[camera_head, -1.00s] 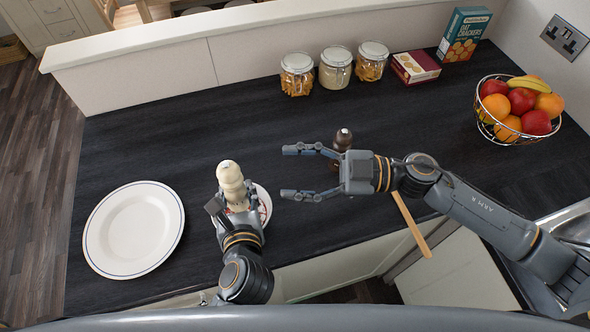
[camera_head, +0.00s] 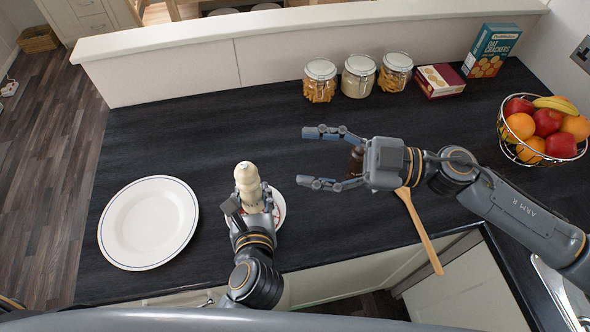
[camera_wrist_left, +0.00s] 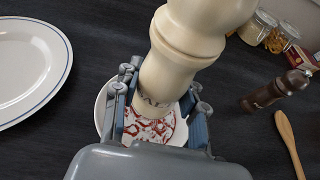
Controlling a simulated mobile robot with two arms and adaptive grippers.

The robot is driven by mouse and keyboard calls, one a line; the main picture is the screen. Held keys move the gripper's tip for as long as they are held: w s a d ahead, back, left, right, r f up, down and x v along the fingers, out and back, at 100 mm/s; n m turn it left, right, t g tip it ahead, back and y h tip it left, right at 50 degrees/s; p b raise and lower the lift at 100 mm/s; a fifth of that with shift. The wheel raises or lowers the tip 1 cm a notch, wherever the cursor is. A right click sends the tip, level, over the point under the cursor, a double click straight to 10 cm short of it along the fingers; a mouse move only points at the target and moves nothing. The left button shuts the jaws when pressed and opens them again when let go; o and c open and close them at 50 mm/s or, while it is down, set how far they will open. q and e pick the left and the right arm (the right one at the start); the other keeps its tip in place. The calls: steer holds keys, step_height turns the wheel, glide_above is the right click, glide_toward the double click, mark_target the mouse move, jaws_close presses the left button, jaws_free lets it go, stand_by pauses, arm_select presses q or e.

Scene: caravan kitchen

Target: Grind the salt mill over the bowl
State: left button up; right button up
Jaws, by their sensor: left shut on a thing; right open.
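My left gripper (camera_head: 254,204) is shut on the cream salt mill (camera_head: 247,178) and holds it roughly upright over the bowl. The white bowl (camera_head: 279,209) with a red pattern inside is mostly hidden by the gripper and mill in the head view. In the left wrist view the mill (camera_wrist_left: 185,60) fills the middle, with the bowl (camera_wrist_left: 101,108) behind and below it. My right gripper (camera_head: 329,158) is open and empty, its fingers pointing left, to the right of the mill. A dark brown mill (camera_head: 355,160) is partly hidden behind the right gripper.
A white plate (camera_head: 148,222) lies left of the bowl. A wooden spoon (camera_head: 420,232) lies at the front edge. Several jars (camera_head: 358,76), a red box (camera_head: 439,81), a teal cracker box (camera_head: 490,50) and a wire fruit basket (camera_head: 541,130) stand at the back and right. The back-left counter is clear.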

steer(key=shift+c, duration=0.5)
steer(key=shift+c, duration=1.1)
steer(key=n+g+h, duration=0.2)
steer(key=n+g, duration=0.7)
steer(key=n, duration=2.4)
glide_toward(246, 173)
steer(key=a+f, duration=0.2)
steer(key=x, duration=1.1)
steer(key=shift+a, duration=0.45)
steer(key=shift+c, duration=0.2)
steer(key=shift+w, duration=0.1)
jaws_close()
